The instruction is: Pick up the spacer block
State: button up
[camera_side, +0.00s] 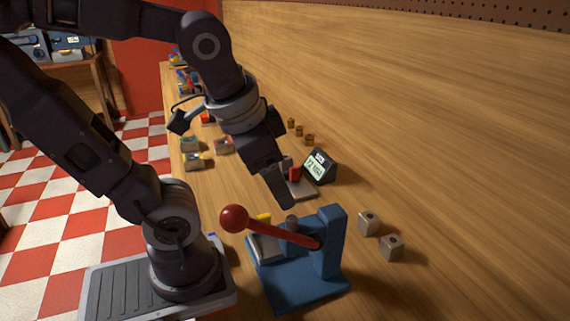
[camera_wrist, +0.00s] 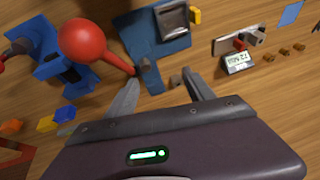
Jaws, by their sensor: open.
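Two small grey-beige cubes, each with a dark round hole, stand on the bench to the right of the blue lever press in the side view: one block (camera_side: 368,223) and a nearer block (camera_side: 391,247). I cannot tell which is the spacer block. My gripper (camera_side: 281,196) is above and behind the press, apart from both cubes, pointing down. In the wrist view my gripper (camera_wrist: 160,82) has its two fingers spread with nothing held. A small grey-brown piece (camera_wrist: 175,81) shows between the fingers, partly hidden; I cannot tell whether it is one of the cubes.
The blue press (camera_side: 330,240) stands close by, its lever with a red ball (camera_side: 234,218) sticking out left. A small display (camera_side: 320,167) and a grey-based fixture (camera_side: 300,187) stand behind it. Brass pieces (camera_side: 299,131) line the wall. Bench right of the cubes is clear.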

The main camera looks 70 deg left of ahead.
jog(key=w+a+f+m+g+y, duration=0.2)
jog(key=w+a+f, duration=0.15)
jog(key=a, duration=0.35)
jog(key=w+a+f+m+g+y, duration=0.2)
jog(key=w+a+m+y, duration=0.15)
jog(key=a, duration=0.25)
jog(key=w+a+f+m+g+y, duration=0.1)
jog(key=w+a+f+m+y, duration=0.2)
jog(key=a, duration=0.4)
jog(key=m+y, duration=0.4)
jog(key=m, duration=0.5)
send_near(287, 160)
jog(key=a, duration=0.1)
jog(key=a+f, duration=0.1)
jog(key=a, duration=0.1)
jog(key=shift+s+a+f+t, duration=0.1)
jog(key=shift+s+f+t, duration=0.2)
jog(key=shift+s+f, duration=0.1)
jog(key=x, duration=0.6)
jog(key=shift+w+a, duration=0.25)
jog(key=shift+a, duration=0.2)
jog(key=shift+r, duration=0.1)
grip_shut()
